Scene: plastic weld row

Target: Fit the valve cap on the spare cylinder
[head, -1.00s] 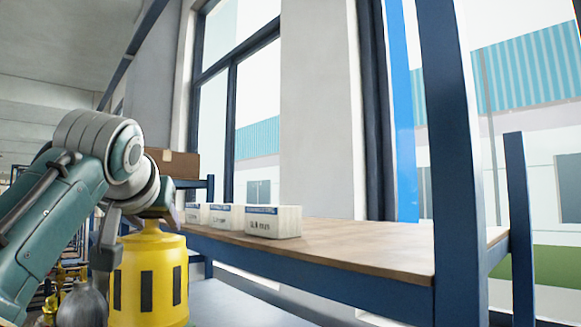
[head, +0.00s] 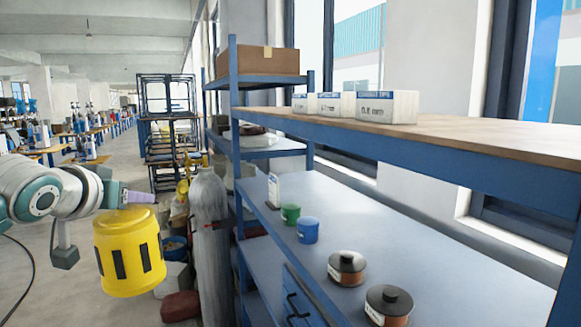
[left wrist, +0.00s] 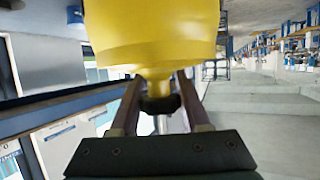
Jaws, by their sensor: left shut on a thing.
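The yellow valve cap (head: 130,250), with dark slots in its side, hangs in the air at the left of the head view. My left gripper (head: 136,197) is shut on the narrow neck at its top. In the left wrist view the cap (left wrist: 150,30) fills the upper middle, and the two fingers (left wrist: 158,92) close around its neck. A tall grey cylinder (head: 210,245), likely the spare one, stands upright to the right of the cap, beside the shelf. The cap is apart from it in the picture. My right gripper is not in view.
A blue-framed shelf (head: 330,225) bears two dark spools (head: 346,268), a green cup (head: 290,214) and a blue cup (head: 308,230). White boxes (head: 388,107) stand on the wooden top. Buckets and clutter lie behind the cylinder. Open floor (head: 60,230) is at the left.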

